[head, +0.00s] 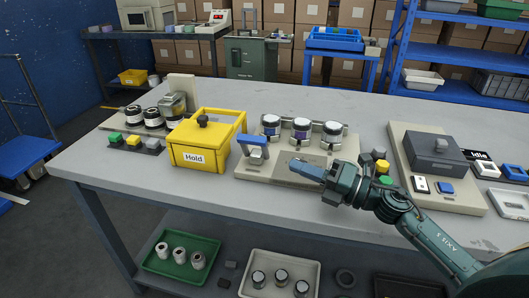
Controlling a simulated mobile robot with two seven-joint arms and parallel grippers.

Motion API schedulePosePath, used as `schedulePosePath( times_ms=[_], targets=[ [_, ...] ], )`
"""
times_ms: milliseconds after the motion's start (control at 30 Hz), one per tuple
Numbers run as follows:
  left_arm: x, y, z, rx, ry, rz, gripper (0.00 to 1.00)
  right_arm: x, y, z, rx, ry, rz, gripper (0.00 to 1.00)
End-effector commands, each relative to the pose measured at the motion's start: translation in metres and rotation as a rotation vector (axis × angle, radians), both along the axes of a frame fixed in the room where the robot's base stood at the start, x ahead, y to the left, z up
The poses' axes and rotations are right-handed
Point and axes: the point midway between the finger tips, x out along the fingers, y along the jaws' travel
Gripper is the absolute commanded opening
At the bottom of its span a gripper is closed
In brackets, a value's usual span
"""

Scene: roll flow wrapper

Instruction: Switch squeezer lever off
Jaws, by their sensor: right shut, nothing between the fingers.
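A beige base (245,166) stands on the grey table, with a blue-topped lever (254,145) upright at its left end and three dark-and-white rolls (300,129) in a row at its back. No label here reads as squeezer, so I cannot tell for sure that this is the squeezer lever. My right gripper (296,165) comes in from the right, over the front part of the base. It is shut and empty, its tip pointing left, a short way right of the blue-topped lever and seemingly apart from it. My left gripper is not in view.
A yellow "Hold" box (199,158) stands left of the base. Coloured button blocks (379,167) sit close behind my right wrist. A beige panel (463,197) with a dark box (436,153) is at the right. The table's front left (110,172) is clear.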

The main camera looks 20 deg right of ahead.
Motion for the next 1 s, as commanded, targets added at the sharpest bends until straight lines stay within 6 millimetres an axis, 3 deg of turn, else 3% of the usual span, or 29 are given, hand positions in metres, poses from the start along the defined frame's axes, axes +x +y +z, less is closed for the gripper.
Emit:
schedulePosePath(
  times_ms=[167,600,1000],
  targets=[
    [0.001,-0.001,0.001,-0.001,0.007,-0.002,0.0,0.011,0.011,0.004,0.002,-0.001,0.001,0.0],
    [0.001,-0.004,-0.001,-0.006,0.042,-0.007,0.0,0.064,0.06,0.012,0.003,-0.001,-0.001,0.0],
    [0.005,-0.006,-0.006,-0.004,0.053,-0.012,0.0,0.072,0.068,0.011,0.001,0.001,0.0,0.0]
  ],
)
